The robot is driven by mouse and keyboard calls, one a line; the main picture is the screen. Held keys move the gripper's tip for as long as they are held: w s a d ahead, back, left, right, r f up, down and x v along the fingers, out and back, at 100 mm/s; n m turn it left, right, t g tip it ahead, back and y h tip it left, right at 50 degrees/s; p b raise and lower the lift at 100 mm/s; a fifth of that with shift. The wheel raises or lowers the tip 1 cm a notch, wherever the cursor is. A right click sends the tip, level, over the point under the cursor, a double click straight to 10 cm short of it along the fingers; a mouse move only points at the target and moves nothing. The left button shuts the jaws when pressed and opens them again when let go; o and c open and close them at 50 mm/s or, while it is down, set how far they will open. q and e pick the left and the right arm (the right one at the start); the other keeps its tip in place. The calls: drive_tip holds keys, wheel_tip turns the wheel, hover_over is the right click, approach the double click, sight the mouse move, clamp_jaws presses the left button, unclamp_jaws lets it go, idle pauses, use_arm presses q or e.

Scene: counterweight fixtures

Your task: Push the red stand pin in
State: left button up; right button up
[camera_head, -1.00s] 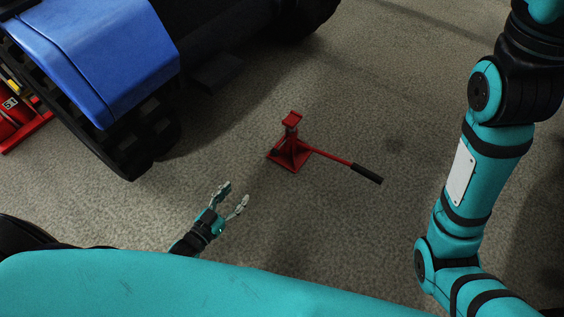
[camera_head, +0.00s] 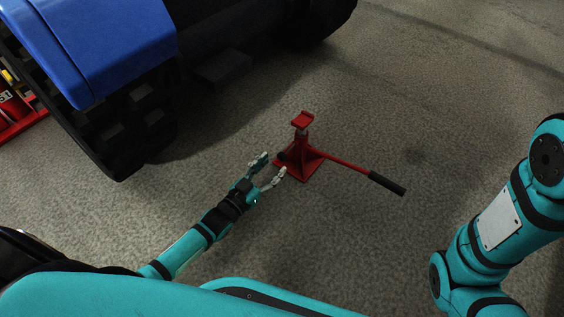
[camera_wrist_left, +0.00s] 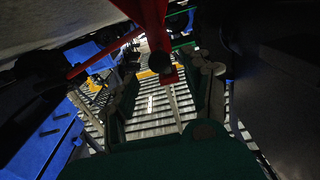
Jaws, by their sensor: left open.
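The red stand (camera_head: 301,150) stands upright on the floor, with a square foot, a post with a flat top and a long handle. A dark round knob (camera_head: 283,157), which looks like the stand pin's end, sticks out of its left side. My left gripper (camera_head: 271,168) is open, low over the floor, with its fingertips close to the knob. In the left wrist view the knob (camera_wrist_left: 168,75) shows between the two open fingers, below the red post (camera_wrist_left: 150,22). I cannot tell whether a finger touches it. My right gripper is out of view.
The stand's black-ended handle (camera_head: 386,183) reaches out to the lower right. A blue vehicle (camera_head: 115,42) with a black track (camera_head: 110,130) stands at the upper left, and red equipment (camera_head: 14,112) is at the left edge. The floor right of the stand is clear.

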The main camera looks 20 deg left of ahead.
sight(280, 158)
use_arm(q)
drive_tip(key=b+x, duration=0.2)
drive_tip(key=x, duration=0.2)
drive_tip(key=shift+w+f, duration=0.15)
drive_tip(key=shift+w+d, duration=0.25)
drive_tip(key=shift+w, duration=0.2)
clamp_jaws()
